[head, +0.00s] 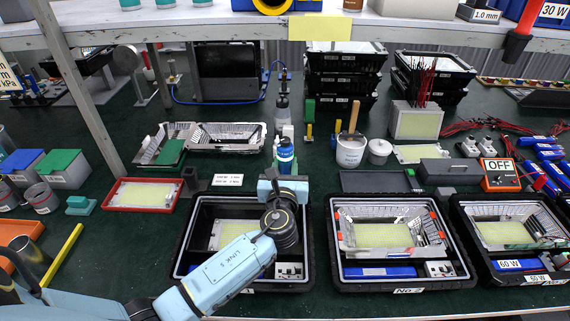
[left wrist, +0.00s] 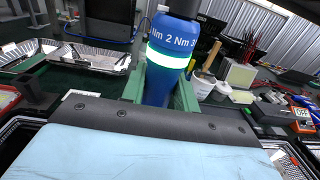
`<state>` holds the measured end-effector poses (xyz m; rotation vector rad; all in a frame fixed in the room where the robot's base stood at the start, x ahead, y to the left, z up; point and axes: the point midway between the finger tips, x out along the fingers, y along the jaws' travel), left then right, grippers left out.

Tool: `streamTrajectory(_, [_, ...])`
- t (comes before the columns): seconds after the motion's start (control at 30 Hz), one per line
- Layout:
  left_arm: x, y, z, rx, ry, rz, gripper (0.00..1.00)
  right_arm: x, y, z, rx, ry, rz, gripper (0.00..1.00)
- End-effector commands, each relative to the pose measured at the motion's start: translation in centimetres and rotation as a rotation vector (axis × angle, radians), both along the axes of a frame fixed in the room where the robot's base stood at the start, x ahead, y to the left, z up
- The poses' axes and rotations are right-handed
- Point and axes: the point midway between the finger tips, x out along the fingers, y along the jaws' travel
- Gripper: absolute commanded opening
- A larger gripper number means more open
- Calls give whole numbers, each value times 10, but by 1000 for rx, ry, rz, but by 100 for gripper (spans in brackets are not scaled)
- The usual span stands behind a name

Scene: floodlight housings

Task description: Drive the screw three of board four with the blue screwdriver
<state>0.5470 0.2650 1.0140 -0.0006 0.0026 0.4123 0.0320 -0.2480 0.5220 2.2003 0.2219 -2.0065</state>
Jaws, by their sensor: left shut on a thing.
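My left gripper (head: 284,175) is shut on the blue screwdriver (head: 286,152), which stands roughly upright above the back edge of the left black housing (head: 186,245). In the left wrist view the blue screwdriver (left wrist: 172,50) shows "Nm" marks and a bright band between the gripper's green fingers (left wrist: 160,92). Its tip is hidden. The left housing's yellowish board (head: 228,236) is partly covered by my wrist. Two more open housings hold yellowish boards, one in the middle (head: 383,235) and one at the right (head: 503,233). I cannot tell which is board four, and no single screw is clear.
A red-rimmed tray (head: 178,195) lies to the left, with a metal reflector tray (head: 245,130) behind. A white pot (head: 351,150) and a dark flat box (head: 375,182) stand behind the middle housing. A shelf (head: 400,32) with a slanted post crosses above. Little table is bare.

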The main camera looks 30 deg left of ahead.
Motion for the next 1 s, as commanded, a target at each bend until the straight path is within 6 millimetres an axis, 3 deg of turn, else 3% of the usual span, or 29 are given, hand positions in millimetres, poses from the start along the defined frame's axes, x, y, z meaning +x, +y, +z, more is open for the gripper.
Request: streamTrajectory(1.0, [0, 0, -50, 1, -3, -1, 3, 0, -2, -38, -2, 1, 0, 43])
